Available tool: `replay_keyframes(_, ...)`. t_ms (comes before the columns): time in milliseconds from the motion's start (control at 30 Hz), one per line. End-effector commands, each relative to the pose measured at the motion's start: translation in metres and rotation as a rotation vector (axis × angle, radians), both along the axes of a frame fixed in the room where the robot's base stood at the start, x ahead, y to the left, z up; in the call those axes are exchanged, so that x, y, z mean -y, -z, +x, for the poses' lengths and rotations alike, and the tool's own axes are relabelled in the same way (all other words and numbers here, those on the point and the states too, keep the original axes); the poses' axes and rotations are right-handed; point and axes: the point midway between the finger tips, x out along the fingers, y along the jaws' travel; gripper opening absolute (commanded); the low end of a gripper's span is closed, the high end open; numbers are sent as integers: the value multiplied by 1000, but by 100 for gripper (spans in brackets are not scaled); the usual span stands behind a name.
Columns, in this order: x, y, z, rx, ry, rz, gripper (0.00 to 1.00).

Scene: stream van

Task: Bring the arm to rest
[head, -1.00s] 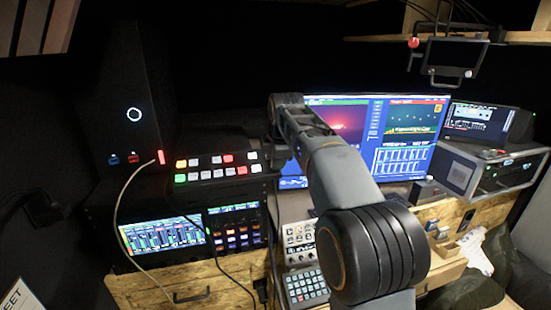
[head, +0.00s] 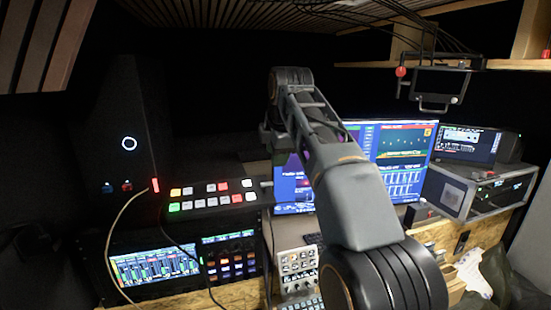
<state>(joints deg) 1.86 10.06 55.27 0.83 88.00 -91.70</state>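My arm (head: 345,185) rises from the bottom right of the head view and bends at a joint near the top centre. Its far part hangs down behind the upper link, in front of the monitor. My gripper is hidden or too dark to make out, so I cannot see its fingers or whether it holds anything.
A lit monitor (head: 405,150) stands behind the arm. A button panel (head: 212,198) and a rack with screens (head: 155,267) are at the left. A small keypad unit (head: 298,266) sits below the arm.

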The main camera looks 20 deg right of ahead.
Motion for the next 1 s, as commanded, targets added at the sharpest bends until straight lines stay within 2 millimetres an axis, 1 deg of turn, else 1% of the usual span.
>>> replay_keyframes(367, 0, -1, -1, 0, 5, 3, 38)
replay_keyframes(467, 0, -2, 0, 6, 51, 26, 38)
replay_keyframes(567, 0, -2, 6, 35, 167, 86, 38)
replay_keyframes(667, 1, 28, 17, 13, 355, 178, 38)
replay_keyframes(700, 1, 43, 18, 1, 444, 220, 38)
replay_keyframes(767, 1, 65, 13, -16, 580, 282, 38)
replay_keyframes(800, 0, 78, 8, -24, 663, 318, 38)
replay_keyframes(867, 0, 97, -3, -36, 778, 367, 38)
replay_keyframes(900, -1, 110, -11, -43, 849, 397, 38)
replay_keyframes(967, -2, 128, -25, -53, 951, 438, 38)
replay_keyframes(1000, -3, 140, -35, -59, 1015, 462, 38)
